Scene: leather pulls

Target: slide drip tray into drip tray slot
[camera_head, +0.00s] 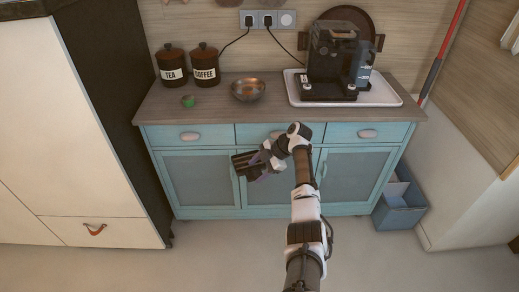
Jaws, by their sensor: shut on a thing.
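My gripper (264,160) is shut on the dark drip tray (243,165). It holds the slatted tray in the air in front of the blue cabinet, below the countertop level in the picture. The black coffee machine (333,60) stands on a white tray (387,95) at the right of the counter, up and to the right of my gripper and apart from it. A flat dark base (328,91) shows at its front. The drip tray slot cannot be made out clearly at this size. Part of the held tray is hidden by my gripper.
On the counter (210,112) are a metal bowl (248,90), a small green item (188,101), a TEA canister (172,67) and a COFFEE canister (205,66). A blue-grey bin (400,205) stands on the floor at right. The counter's front strip is mostly clear.

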